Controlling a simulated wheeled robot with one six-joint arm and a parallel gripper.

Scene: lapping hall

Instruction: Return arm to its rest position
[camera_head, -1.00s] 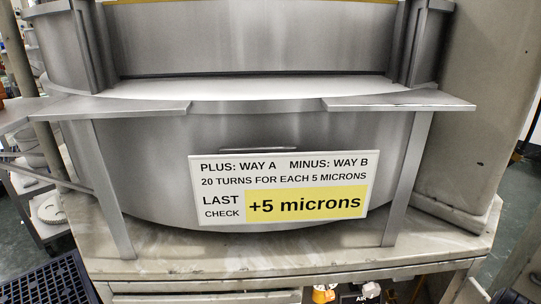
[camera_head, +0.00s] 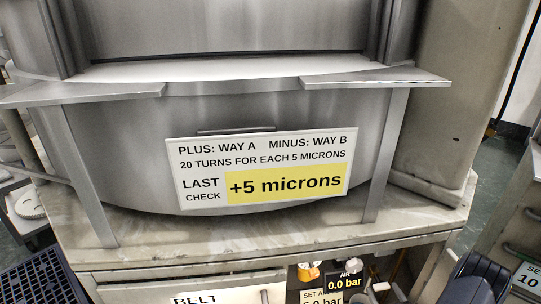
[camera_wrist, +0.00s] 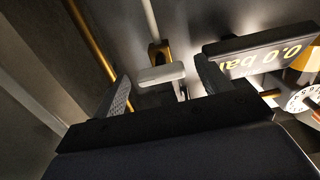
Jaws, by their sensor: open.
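My gripper (camera_wrist: 165,92) shows in the wrist view, with its two grey fingers apart and a gap between them. A pale block-like piece on a brass-coloured fitting (camera_wrist: 160,74) appears in line with the gap; I cannot tell whether it is between the fingers or beyond them. I see no contact with it. A dark display (camera_wrist: 262,52) reading "0.0 bar" upside down is right of the fingers. In the head view the gripper does not show clearly; a dark shape at the lower right edge may be part of my arm.
A steel lapping machine (camera_head: 235,120) stands on a worn bench (camera_head: 235,238), bearing a sign (camera_head: 262,168) reading "+5 microns". Below the bench are an "AIR 0.0 bar" display (camera_head: 345,281) and an orange knob (camera_head: 308,271). A drawer unit (camera_head: 525,235) stands right; some floor shows between.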

